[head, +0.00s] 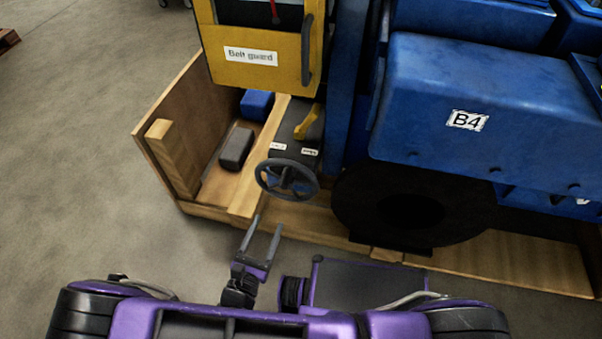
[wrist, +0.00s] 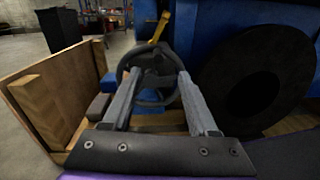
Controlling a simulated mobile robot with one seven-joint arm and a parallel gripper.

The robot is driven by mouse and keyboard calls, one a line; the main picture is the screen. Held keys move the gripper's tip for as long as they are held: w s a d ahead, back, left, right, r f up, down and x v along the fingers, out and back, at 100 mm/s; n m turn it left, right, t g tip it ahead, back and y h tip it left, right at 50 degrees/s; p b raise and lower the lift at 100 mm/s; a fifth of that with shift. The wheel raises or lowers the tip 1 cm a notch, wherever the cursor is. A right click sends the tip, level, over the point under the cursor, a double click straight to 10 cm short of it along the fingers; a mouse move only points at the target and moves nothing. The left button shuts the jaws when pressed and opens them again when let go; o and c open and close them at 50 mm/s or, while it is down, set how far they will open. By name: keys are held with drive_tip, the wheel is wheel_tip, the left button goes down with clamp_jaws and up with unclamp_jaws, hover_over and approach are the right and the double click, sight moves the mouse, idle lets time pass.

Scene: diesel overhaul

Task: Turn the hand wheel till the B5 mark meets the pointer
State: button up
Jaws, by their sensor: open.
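The hand wheel (head: 287,179) is a dark grey spoked ring on the front of a dark box with a yellow lever (head: 308,121) on top. Two small white labels (head: 309,152) sit on the box; their text is too small to read. I cannot make out a B5 mark or a pointer. My gripper (head: 266,222) is open and empty, just in front of and below the wheel. In the wrist view the wheel (wrist: 152,97) shows between and beyond my two fingers (wrist: 157,80); I cannot tell whether they touch it.
A yellow panel labelled Belt guard (head: 251,56) hangs above the box. A blue engine cover labelled B4 (head: 480,110) and a large black wheel (head: 410,207) stand at the right. A wooden crate (head: 160,120) holds a grey block (head: 236,148) and a blue block (head: 257,104).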

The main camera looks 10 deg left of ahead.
sight(289, 170)
drive_tip(key=shift+n+y, duration=0.6)
drive_tip(key=shift+y, duration=0.1)
drive_tip(key=w, duration=0.5)
drive_tip(key=w+d+f, duration=0.1)
drive_tip(key=w, duration=0.5)
drive_tip(key=w+d, duration=0.1)
drive_tip(key=w, duration=0.4)
drive_tip(key=shift+w+f+p, duration=0.25)
drive_tip(key=shift+w+p, duration=0.05)
drive_tip(key=shift+w, duration=0.1)
drive_tip(key=shift+c, duration=0.2)
clamp_jaws()
drive_tip(key=shift+a, duration=0.1)
